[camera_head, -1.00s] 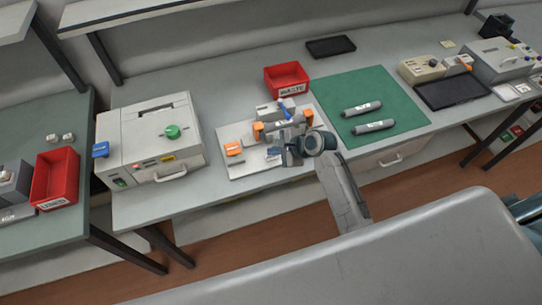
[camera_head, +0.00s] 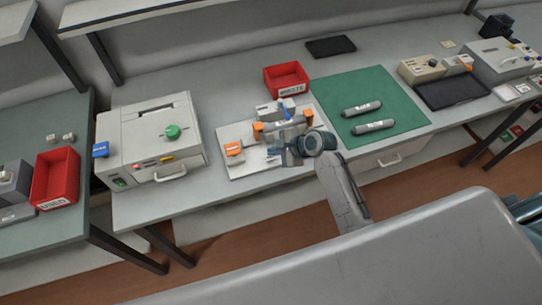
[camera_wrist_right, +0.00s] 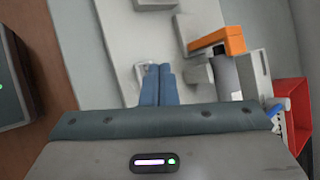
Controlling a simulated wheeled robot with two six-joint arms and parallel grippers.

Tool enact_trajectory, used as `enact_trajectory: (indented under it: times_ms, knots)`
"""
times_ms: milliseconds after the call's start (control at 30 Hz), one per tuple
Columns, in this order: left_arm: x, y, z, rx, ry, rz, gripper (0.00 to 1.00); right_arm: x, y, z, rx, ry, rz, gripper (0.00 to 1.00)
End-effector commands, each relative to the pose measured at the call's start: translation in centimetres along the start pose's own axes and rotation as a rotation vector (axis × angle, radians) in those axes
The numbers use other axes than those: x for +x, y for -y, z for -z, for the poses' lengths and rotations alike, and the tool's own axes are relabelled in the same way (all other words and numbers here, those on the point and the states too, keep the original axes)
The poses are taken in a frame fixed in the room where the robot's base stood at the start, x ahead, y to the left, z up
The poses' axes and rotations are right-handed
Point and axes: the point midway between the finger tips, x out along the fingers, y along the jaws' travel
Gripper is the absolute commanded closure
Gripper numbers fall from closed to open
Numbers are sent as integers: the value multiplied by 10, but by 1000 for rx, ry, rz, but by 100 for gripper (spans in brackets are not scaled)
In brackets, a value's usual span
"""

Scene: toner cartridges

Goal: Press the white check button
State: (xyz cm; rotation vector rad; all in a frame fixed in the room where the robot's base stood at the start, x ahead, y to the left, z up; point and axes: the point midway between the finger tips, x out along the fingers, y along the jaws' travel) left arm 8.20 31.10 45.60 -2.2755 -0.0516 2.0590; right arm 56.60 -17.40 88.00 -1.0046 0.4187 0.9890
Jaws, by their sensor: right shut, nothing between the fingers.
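A pale fixture board (camera_head: 243,170) lies on the bench, with orange clamps and a grey cartridge (camera_head: 286,130) held across it. My right gripper (camera_head: 278,153) is over the board's near right side, in front of the cartridge. In the right wrist view its two blue-grey fingers (camera_wrist_right: 156,70) are shut together and empty. Their tips are at a small pale raised part (camera_wrist_right: 142,72) on the board, which may be the white check button; the fingers partly cover it. I cannot tell whether they touch it or whether it is pressed. My left gripper is not in view.
An orange clamp (camera_wrist_right: 220,40) and the cartridge (camera_wrist_right: 224,78) stand close right of the fingers in the wrist view. A red bin (camera_head: 286,79) is behind the board. A green mat (camera_head: 400,100) with two cartridges lies right; a grey machine (camera_head: 150,140) stands left.

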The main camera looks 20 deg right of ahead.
Motion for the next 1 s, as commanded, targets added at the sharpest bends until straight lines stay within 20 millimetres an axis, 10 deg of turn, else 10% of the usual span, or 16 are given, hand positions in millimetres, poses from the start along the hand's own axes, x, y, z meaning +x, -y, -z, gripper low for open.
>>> enact_trajectory:
  times_ms: [1000]
  knots:
    - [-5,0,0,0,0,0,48,8,-6,6,1,0,0,100]
